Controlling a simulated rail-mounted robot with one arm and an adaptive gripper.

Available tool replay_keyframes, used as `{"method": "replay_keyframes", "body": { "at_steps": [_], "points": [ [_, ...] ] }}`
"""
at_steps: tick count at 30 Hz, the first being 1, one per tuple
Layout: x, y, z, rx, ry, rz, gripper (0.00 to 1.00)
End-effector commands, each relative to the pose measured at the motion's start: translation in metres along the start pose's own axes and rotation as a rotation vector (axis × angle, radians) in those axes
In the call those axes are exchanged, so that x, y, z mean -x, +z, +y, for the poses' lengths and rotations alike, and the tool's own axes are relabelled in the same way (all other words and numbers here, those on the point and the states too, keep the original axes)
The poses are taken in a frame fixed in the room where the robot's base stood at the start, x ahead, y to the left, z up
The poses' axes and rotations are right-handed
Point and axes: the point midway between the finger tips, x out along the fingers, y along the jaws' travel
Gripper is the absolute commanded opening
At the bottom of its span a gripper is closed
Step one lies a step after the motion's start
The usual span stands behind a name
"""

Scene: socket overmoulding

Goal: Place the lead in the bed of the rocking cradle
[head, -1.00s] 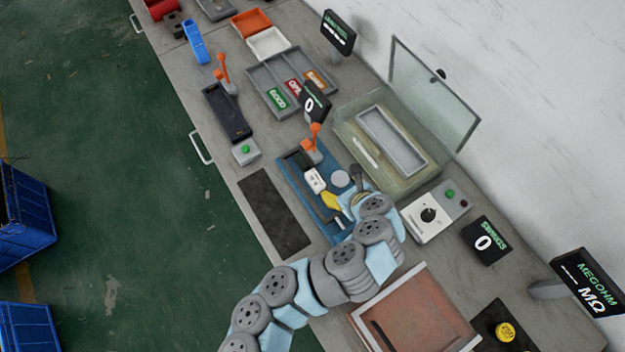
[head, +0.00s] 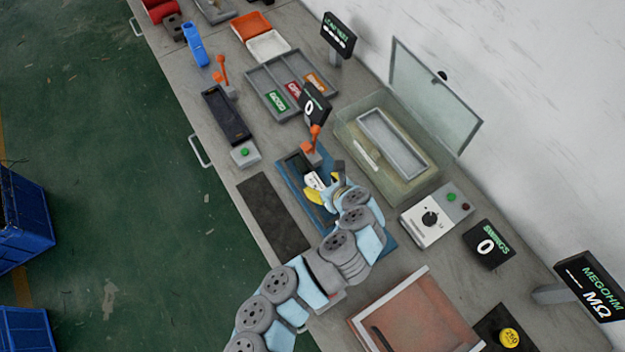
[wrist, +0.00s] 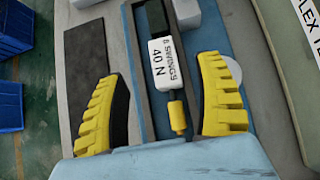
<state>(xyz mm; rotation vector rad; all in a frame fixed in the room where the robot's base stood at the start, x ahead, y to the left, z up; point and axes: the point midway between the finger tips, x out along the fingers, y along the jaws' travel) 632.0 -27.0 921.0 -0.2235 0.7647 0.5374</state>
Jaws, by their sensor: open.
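My gripper (head: 326,188) is over the blue-based fixture with an orange lever, seemingly the rocking cradle (head: 289,177). In the wrist view its yellow-padded fingers (wrist: 160,70) are spread wide with nothing gripped. Between them is a white block (wrist: 168,63) marked "SWINGS 40 N", with a short dark stem and a yellow cylinder (wrist: 177,116) at its near end. A dark green piece (wrist: 155,18) lies beyond it in a dark channel. I cannot tell which piece is the lead. My gripper hides part of the fixture in the head view.
A dark mat (head: 272,217) lies left of the fixture. A glass tank (head: 408,187) with its lid up stands to the right, near a control box (head: 437,214) and a swings display (head: 486,246). A framed reddish board (head: 420,318) lies in front.

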Motion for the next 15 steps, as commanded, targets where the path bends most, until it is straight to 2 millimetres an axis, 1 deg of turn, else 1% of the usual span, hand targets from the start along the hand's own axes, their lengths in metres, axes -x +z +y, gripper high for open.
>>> {"method": "replay_keyframes", "body": {
  "at_steps": [1, 7, 10, 15],
  "points": [
    [-0.006, 0.000, 0.001, 0.000, 0.004, 0.000, 0.70],
    [-0.024, 0.001, 0.000, 0.000, 0.002, -0.001, 0.70],
    [-0.029, 0.000, 0.000, -0.001, 0.002, -0.001, 0.70],
    [-0.033, 0.000, -0.001, -0.001, -0.001, -0.001, 0.70]
  ]
}}
